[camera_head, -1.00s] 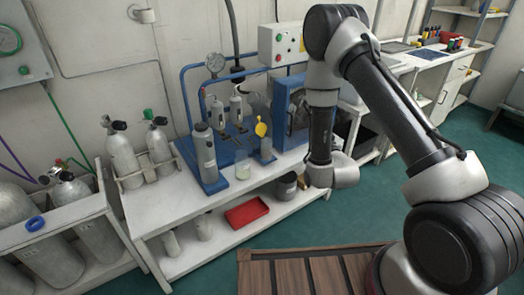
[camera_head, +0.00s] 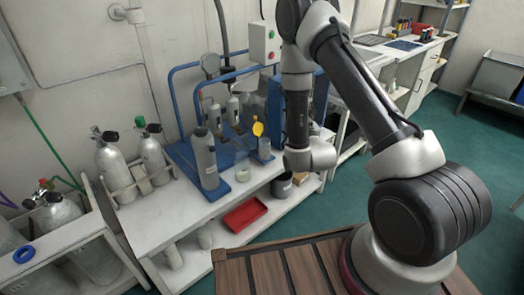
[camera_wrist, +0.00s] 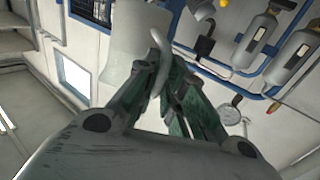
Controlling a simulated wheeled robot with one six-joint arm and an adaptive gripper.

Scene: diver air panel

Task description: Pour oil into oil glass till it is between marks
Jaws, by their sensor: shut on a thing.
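My gripper (camera_wrist: 172,88) is shut on the pale loop handle (camera_wrist: 160,62) of a whitish vessel (camera_wrist: 138,35) in the wrist view. I cannot see what it contains. In the head view, my wrist hides the gripper and the vessel. On the white bench stand a clear beaker (camera_head: 243,167) with a little pale liquid and a bluish glass cylinder (camera_head: 264,148). A yellow scoop or funnel (camera_head: 258,129) shows above the cylinder. I cannot tell which glass is the oil glass, and no marks are readable.
A grey bottle (camera_head: 204,160) stands on the bench left of the beaker. Gas cylinders (camera_head: 115,165) stand at left. A red tray (camera_head: 245,215) lies on the lower shelf. A wooden pallet (camera_head: 290,270) is in front.

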